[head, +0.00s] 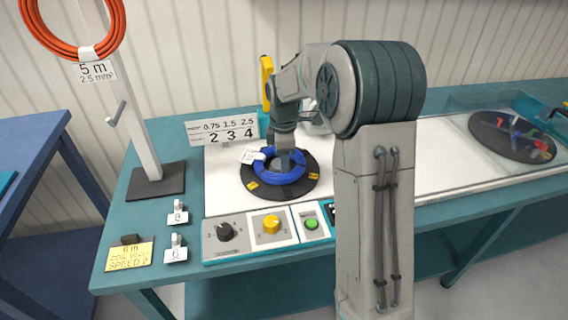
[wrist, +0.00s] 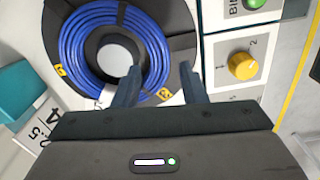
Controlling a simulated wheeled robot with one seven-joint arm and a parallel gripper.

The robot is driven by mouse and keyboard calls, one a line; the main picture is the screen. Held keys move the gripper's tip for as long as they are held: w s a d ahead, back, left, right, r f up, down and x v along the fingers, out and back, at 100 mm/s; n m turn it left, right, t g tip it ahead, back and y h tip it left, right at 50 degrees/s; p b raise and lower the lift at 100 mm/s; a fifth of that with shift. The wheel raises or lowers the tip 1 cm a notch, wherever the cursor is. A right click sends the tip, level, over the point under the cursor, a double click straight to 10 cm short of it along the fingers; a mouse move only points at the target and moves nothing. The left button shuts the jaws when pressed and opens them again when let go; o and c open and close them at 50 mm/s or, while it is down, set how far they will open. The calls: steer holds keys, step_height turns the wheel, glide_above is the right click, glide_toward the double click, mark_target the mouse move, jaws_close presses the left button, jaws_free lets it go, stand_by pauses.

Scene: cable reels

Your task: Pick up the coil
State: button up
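The blue coil (head: 262,177) lies around the hub of a black winder disc (head: 283,193) on the bench. It also shows in the wrist view (wrist: 75,50), around a pale round hub, with a white tag partly in view at its edge. My gripper (wrist: 160,84) is open. In the wrist view one finger overlaps the inner side of the coil and the other lies outside it, so the coil's band passes between them. Whether they touch it I cannot tell. In the head view my wrist is above the disc and the fingertips are mostly hidden.
An orange coil (head: 40,38) tagged 5 m hangs at the upper left of a post (head: 125,90). A control panel with a black knob (head: 225,232), yellow knob (head: 271,224) and green button (head: 311,223) is in front. Another disc (head: 490,130) with coloured pieces is at right, behind clear plastic.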

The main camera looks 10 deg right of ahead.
mark_target(281, 175)
steer(key=shift+w+a+f, duration=0.1)
steer(key=shift+a+f, duration=0.1)
steer(key=shift+f, duration=1.25)
steer(key=shift+a+f, duration=0.15)
steer(key=shift+f, duration=1.3)
jaws_close()
